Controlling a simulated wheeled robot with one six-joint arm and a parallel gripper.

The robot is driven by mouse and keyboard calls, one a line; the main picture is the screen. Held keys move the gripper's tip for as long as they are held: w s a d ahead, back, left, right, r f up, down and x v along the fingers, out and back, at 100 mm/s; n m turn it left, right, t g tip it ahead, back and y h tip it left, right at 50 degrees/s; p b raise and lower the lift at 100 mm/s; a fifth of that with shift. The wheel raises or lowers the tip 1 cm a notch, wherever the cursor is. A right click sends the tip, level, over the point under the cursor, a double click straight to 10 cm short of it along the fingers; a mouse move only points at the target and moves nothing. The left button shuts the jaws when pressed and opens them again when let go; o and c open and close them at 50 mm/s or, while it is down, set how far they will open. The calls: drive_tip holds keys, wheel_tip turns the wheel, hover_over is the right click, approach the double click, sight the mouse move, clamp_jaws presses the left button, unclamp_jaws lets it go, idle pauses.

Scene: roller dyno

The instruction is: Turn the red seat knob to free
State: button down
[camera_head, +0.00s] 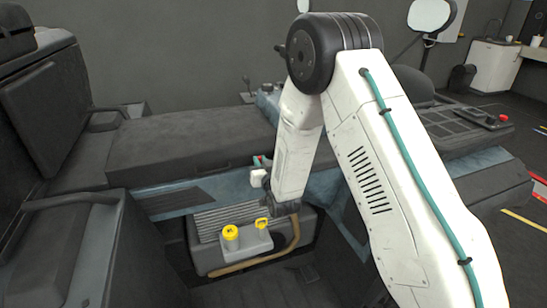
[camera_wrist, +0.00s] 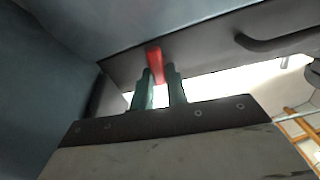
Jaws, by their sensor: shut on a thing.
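The red seat knob (camera_wrist: 154,62) shows in the wrist view as a narrow red bar against the dark underside of a panel. My gripper (camera_wrist: 160,76) has its two dark green fingers on either side of the knob's lower end, shut on it. In the head view my gripper (camera_head: 263,162) is small, at the front edge of the blue-grey panel below the long dark seat cushion (camera_head: 190,135). Only a speck of red shows there. The knob's turned position cannot be told.
Below my gripper is a grey box with a yellow cap (camera_head: 231,232) and a yellow handle (camera_head: 262,223). A brown hose (camera_head: 290,240) curves beside it. A control panel with a red button (camera_head: 503,118) lies right. A dark handle (camera_wrist: 270,42) shows in the wrist view.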

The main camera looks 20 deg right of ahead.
drive_tip(key=c, duration=1.4)
unclamp_jaws()
drive_tip(key=shift+c, duration=0.2)
drive_tip(key=s, duration=0.7)
drive_tip(key=shift+s+d, duration=0.3)
drive_tip(key=shift+s, duration=0.1)
